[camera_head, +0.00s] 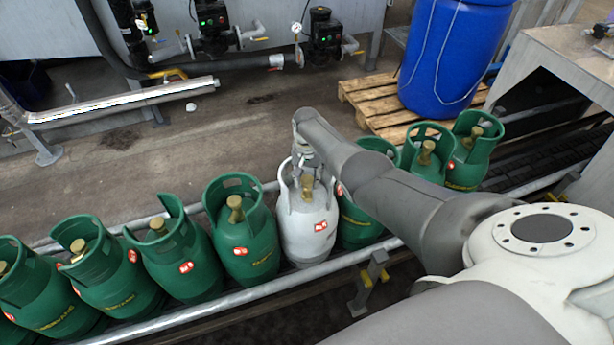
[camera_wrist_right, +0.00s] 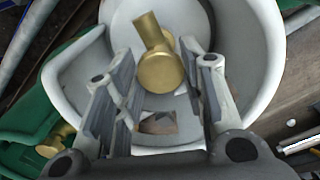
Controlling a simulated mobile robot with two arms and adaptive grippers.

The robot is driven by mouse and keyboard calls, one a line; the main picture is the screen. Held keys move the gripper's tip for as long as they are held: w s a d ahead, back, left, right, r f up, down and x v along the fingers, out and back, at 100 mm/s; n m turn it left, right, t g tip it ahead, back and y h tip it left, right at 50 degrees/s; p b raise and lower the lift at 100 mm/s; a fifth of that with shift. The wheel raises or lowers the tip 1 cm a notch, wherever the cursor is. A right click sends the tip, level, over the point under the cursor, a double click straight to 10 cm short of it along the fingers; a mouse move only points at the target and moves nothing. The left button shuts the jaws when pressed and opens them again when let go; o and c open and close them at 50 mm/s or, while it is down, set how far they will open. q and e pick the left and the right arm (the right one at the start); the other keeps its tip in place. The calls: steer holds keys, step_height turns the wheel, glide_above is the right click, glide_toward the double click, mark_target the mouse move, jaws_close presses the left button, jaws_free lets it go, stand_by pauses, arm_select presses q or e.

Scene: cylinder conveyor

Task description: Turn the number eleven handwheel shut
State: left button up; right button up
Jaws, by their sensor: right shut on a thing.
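A white gas cylinder (camera_head: 305,235) stands in the row of cylinders. It has a red label whose number is too small to read for sure. Its brass valve with a round handwheel (camera_head: 307,190) sits inside the white collar. My right gripper (camera_head: 305,165) reaches down into the collar from above. In the right wrist view the two fingers (camera_wrist_right: 160,105) stand on either side of the brass handwheel (camera_wrist_right: 161,72), and the gripper is shut on it. The exact contact is hard to see. My left gripper is not in view.
Green cylinders (camera_head: 241,240) stand close on both sides of the white one, on a conveyor with a front rail (camera_head: 270,287). A blue drum (camera_head: 450,60) on a wooden pallet (camera_head: 375,105) stands behind. Pipes and pumps (camera_head: 215,25) line the back wall.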

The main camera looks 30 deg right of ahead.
mark_target(307, 180)
steer(key=shift+m, duration=0.3)
steer(key=o, duration=1)
steer(key=shift+r, duration=0.1)
step_height(307, 180, up, 12)
stand_by(0.5)
stand_by(0.4)
